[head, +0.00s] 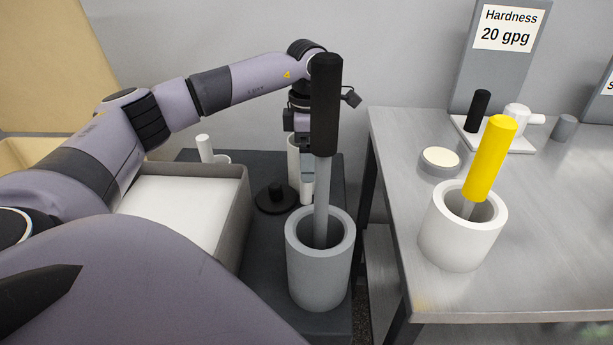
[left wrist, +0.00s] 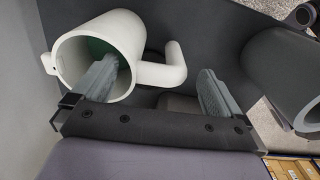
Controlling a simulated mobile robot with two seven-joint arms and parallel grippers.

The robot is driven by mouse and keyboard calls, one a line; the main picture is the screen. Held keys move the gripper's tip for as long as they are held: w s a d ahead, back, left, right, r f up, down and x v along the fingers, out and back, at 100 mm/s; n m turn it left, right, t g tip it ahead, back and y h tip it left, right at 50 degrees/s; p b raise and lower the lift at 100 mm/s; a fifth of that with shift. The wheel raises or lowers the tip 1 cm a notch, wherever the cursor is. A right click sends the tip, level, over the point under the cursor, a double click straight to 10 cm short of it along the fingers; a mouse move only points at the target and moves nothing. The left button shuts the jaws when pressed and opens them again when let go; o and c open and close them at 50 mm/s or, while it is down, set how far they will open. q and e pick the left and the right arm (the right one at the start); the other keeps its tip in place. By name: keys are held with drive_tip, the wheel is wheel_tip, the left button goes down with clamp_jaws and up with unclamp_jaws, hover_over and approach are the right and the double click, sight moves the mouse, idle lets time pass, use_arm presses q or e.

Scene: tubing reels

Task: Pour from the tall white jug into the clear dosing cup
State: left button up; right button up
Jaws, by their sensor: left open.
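The tall white jug (left wrist: 83,52) shows in the left wrist view with its mouth facing the camera, its handle (left wrist: 174,66) to the right and something green inside. My left gripper, also in the left wrist view (left wrist: 158,85), is open. One finger overlaps the jug's mouth and the other is beyond the handle, with jug wall and handle between them; contact cannot be told. I cannot make out the clear dosing cup. My right gripper is not in view.
A grey pot (head: 318,270) with a black-handled tool (head: 325,105) stands in front of my left gripper. A black round piece (head: 276,197) and an open bin (head: 235,215) are to its left. The metal table (head: 530,270) holds a white pot (head: 455,240) with a yellow-handled tool (head: 488,160).

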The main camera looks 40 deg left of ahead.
use_arm(q)
drive_tip(key=shift+f, duration=1.6)
drive_tip(key=c, duration=1.5)
drive_tip(key=shift+w, duration=0.1)
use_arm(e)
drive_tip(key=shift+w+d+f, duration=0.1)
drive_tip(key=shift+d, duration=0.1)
use_arm(q)
drive_tip(key=shift+r, duration=0.2)
wheel_tip(320, 180, up, 20)
drive_tip(key=p, duration=0.2)
drive_tip(key=shift+f+p, duration=0.1)
drive_tip(key=shift+p, duration=0.25)
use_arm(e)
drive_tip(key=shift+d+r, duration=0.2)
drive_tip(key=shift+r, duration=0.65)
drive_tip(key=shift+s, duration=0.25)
